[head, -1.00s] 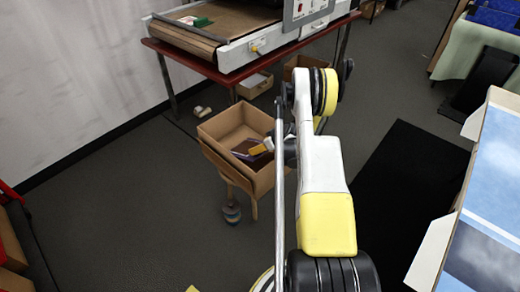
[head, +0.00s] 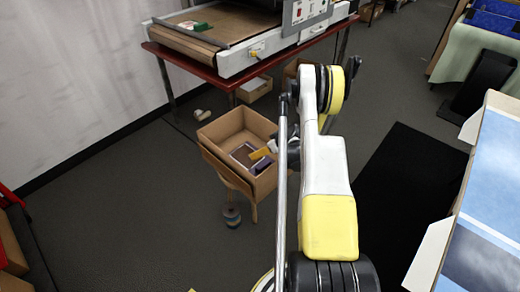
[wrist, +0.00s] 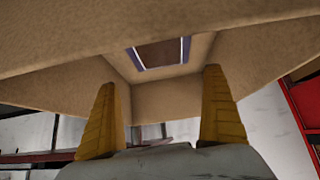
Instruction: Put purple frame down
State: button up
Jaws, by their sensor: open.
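The purple frame (head: 243,153) lies inside an open cardboard box (head: 213,153), apparently flat on its bottom. In the wrist view the frame (wrist: 140,60) shows as a purple rim with a pale edge around a brown middle. My gripper (head: 265,151) is at the right side of the box opening, with a yellow finger beside the frame. In the wrist view my gripper (wrist: 160,80) has its two yellow fingers wide apart with nothing between them. The frame is beyond the fingertips, apart from them. My arm hides the right part of the box.
The box sits on a small wooden stand with a striped round thing (head: 231,216) below. A red-edged table (head: 190,59) bearing a conveyor machine (head: 245,55) stands behind. A black mat (head: 400,190) and a panel with sky pictures (head: 490,190) are at right. Floor left of the box is clear.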

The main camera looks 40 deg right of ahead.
jog(key=p+v, duration=0.2)
jog(key=v, duration=0.7)
jog(key=w+a+r+g, duration=0.1)
jog(key=w+a+r, duration=0.2)
jog(key=a+r, duration=0.4)
jog(key=w+a+r, duration=0.2)
jog(key=a+r, duration=0.2)
jog(key=r, duration=0.5)
jog(key=s+a+r, duration=0.2)
jog(key=a+r, duration=0.9)
jog(key=a, duration=0.1)
jog(key=s+a+r, duration=0.3)
jog(key=s+a, duration=0.6)
jog(key=s+a+r, duration=0.4)
jog(key=s+a, duration=0.5)
jog(key=shift+s+r, duration=0.15)
jog(key=shift+s, duration=0.1)
